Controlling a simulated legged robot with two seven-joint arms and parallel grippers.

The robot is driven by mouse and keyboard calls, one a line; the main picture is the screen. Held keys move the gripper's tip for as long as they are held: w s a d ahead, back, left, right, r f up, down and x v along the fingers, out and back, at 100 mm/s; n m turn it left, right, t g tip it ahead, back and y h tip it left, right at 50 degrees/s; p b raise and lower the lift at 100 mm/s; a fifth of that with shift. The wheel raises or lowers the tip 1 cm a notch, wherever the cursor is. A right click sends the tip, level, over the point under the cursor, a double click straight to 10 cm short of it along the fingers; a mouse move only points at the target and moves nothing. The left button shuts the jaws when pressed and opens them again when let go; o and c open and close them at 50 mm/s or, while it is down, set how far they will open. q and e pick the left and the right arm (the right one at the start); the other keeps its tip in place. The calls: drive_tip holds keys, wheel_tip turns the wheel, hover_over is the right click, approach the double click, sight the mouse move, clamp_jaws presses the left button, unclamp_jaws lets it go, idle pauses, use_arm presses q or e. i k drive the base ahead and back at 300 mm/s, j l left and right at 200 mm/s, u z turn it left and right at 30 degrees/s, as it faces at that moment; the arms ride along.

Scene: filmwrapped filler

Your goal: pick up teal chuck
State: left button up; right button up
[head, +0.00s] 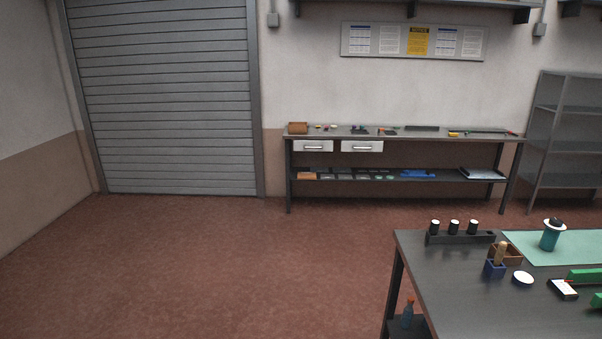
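A teal cylinder (548,241), which looks like the teal chuck, stands upright on a pale green mat (580,254) on the near table at the right. A white disc (555,225) with a dark knob (556,221) sits on top of it. Neither of my grippers is in view.
The near table (450,282) also holds a black rack (455,238) with several dark, white-topped cylinders, a brown box (506,254), a blue holder (494,269), a white round piece (522,278) and green parts (585,274). A far bench (345,133) stands against the wall. Floor at left is clear.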

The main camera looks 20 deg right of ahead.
sight(551, 235)
drive_tip(key=l, duration=0.6)
drive_tip(key=k+l+u, duration=0.1)
drive_tip(key=l, duration=0.5)
drive_tip(key=k+l, duration=0.1)
drive_tip(key=l, duration=0.5)
drive_tip(key=k+l, duration=0.1)
drive_tip(key=l, duration=0.5)
drive_tip(key=l+u, duration=0.1)
drive_tip(key=l, duration=0.5)
drive_tip(key=k, duration=0.05)
